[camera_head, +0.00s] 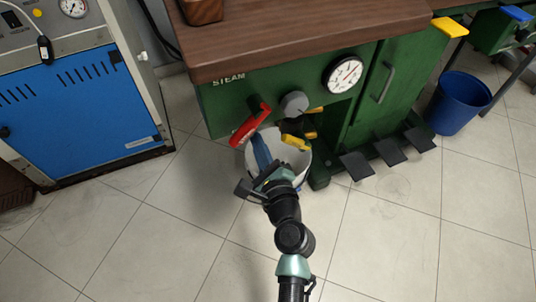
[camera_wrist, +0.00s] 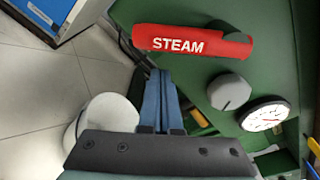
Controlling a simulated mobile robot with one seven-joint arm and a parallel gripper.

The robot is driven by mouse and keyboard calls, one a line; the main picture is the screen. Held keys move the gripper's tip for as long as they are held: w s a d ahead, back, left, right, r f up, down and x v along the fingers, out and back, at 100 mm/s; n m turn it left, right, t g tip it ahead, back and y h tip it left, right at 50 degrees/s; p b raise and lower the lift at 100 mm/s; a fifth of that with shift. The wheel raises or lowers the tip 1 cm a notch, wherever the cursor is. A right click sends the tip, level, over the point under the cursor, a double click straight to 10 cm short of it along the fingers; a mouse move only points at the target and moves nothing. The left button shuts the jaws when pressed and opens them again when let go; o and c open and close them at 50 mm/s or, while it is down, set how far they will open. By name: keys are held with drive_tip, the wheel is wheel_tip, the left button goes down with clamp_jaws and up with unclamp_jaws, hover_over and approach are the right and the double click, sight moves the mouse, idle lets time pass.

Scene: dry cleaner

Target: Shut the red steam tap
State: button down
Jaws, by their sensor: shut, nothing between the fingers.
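The red steam tap (camera_head: 251,124) is a lever on the green cabinet front, slanting down to the left in the head view. In the wrist view the red lever (camera_wrist: 195,42) shows its white STEAM lettering and spans the top of the picture. My gripper (camera_head: 258,139) has its blue fingers shut and empty, with the tips near the lever. In the wrist view the shut fingers (camera_wrist: 160,74) point at the lever's lower edge, with a small gap in the picture; contact cannot be told. The lever's pivot is hard to make out.
A grey knob (camera_head: 294,103) and a dial gauge (camera_head: 343,75) sit right of the tap. Yellow-and-black handles (camera_head: 297,140) stick out below the knob. A white bucket (camera_head: 301,172) stands underneath, partly behind my arm. The wooden top (camera_head: 310,35) overhangs. Floor at left is clear.

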drive_tip(key=shift+s+a+r, duration=0.5)
drive_tip(key=shift+a+r, duration=0.2)
drive_tip(key=shift+r, duration=0.15)
drive_tip(key=shift+s+a+r+m+p, duration=0.1)
drive_tip(key=shift+a+r+m+p, duration=0.25)
drive_tip(key=shift+m+p, duration=0.7)
drive_tip(key=p, duration=0.2)
drive_tip(key=a+r+m+p, duration=0.1)
drive_tip(key=p, duration=0.1)
drive_tip(key=shift+s+a+r+m+y+p, duration=0.1)
drive_tip(key=shift+s+r+m+y+p, duration=0.1)
drive_tip(key=shift+m+y+p, duration=0.15)
drive_tip(key=m+p, duration=0.1)
drive_tip(key=r+m+p, duration=0.1)
drive_tip(key=p, duration=0.1)
drive_tip(key=a+m+p, duration=0.1)
drive_tip(key=shift+s+a+r+g+y, duration=0.1)
drive_tip(key=shift+s+r+g+y, duration=0.1)
drive_tip(key=shift+r+g+y, duration=0.2)
wheel_tip(320, 180, up, 6)
drive_tip(key=f+m+y+p, duration=0.1)
drive_tip(key=m+y+p, duration=0.1)
drive_tip(key=m+p, duration=0.85)
hover_over(241, 138)
drive_tip(key=s+p, duration=0.1)
drive_tip(key=shift+s+a+r+n, duration=0.1)
drive_tip(key=shift+a+r+n, duration=0.15)
drive_tip(key=shift+a+n, duration=0.25)
drive_tip(key=shift+d, duration=0.15)
drive_tip(key=shift+f, duration=0.1)
